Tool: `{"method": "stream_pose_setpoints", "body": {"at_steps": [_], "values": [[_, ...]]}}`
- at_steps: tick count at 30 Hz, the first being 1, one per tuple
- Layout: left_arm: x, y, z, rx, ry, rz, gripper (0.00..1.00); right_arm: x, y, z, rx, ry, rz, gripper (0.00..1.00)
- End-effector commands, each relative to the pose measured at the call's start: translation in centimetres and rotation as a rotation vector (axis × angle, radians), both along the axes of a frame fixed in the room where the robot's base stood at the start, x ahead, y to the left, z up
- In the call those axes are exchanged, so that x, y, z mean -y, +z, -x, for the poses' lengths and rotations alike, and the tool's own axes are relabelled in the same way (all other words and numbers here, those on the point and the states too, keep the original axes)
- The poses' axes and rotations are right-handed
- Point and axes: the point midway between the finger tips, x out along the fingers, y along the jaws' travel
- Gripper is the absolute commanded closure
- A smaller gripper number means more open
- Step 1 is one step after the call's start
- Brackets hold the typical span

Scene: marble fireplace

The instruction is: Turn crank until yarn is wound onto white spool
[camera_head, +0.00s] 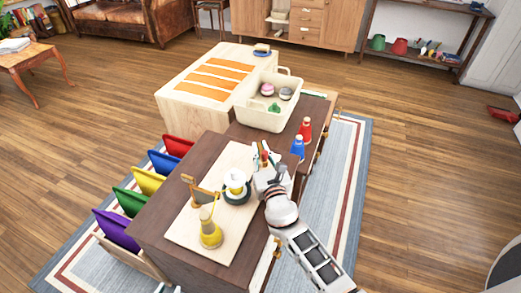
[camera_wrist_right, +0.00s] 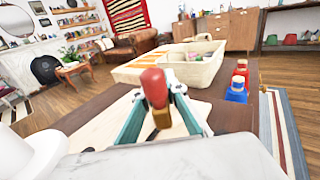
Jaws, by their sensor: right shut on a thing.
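A white spool (camera_head: 235,181) stands on a dark green round base on the pale wooden board (camera_head: 185,232). A yellow yarn cone (camera_head: 210,234) stands nearer, beside a wooden yarn guide (camera_head: 203,192). My right gripper (camera_head: 266,158) is at the board's right side, shut on the red-knobbed crank handle (camera_head: 264,155). In the right wrist view, the red knob (camera_wrist_right: 154,88) sits between the teal fingers. The white shape (camera_wrist_right: 28,152) at lower left is probably the spool. A small piece of what seems my left gripper (camera_head: 166,289) shows at the bottom edge; its jaws are unclear.
Red (camera_head: 305,131) and blue (camera_head: 298,148) spools stand beyond my right gripper. A cream bin (camera_head: 250,120) with yarn balls is behind. Coloured panels (camera_head: 130,201) line the dark table's left side. A light wooden table (camera_head: 180,100) is further back.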

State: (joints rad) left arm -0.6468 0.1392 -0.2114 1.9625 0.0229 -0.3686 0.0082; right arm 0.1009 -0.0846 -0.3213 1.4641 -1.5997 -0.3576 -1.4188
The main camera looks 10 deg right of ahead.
Motion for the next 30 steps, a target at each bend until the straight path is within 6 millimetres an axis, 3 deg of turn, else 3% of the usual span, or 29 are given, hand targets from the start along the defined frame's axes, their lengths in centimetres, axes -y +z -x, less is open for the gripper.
{"method": "stream_pose_setpoints", "body": {"at_steps": [10,25,26,27,30], "values": [[-0.02,0.0,-0.14,0.005,-0.002,-0.005,0.76,0.11,0.0,-0.05,0.001,-0.119,0.0,1.0],[-0.11,0.05,-0.29,0.008,-0.002,-0.007,0.76,0.18,0.11,-0.08,0.002,-0.135,0.001,1.0],[-0.12,0.02,-0.29,0.008,-0.002,-0.007,0.76,0.19,0.11,-0.08,0.002,-0.135,0.001,0.8],[-0.13,0.01,-0.28,0.007,-0.002,-0.007,0.76,0.18,0.11,-0.08,0.002,-0.135,0.001,0.71],[-0.14,0.0,-0.29,0.007,-0.002,-0.007,0.76,0.13,0.09,-0.06,0.002,-0.134,0.001,0.71]]}}
